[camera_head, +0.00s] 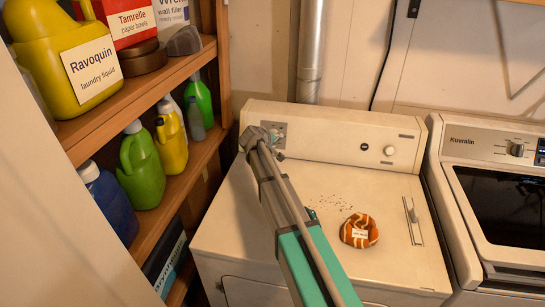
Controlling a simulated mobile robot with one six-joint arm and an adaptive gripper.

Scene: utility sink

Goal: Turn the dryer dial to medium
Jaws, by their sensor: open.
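The dryer (330,190) is the cream machine in the middle, with a raised control panel (320,128) along its back. A grey square plate (280,128) sits at the panel's left end. My gripper (270,135) is open right in front of this plate and covers part of it. Any dial there is mostly hidden, and I cannot tell its setting or whether my gripper touches it. Farther right on the panel are a small dark knob (364,146) and a pale round knob (389,150); their markings are too small to read.
An orange-and-white ring-shaped item (359,230) with a tag lies on the dryer top, near scattered dark specks (335,203). A silver duct (311,50) rises behind. A washer (500,180) stands close at right. Shelves of bottles (140,165) stand at left.

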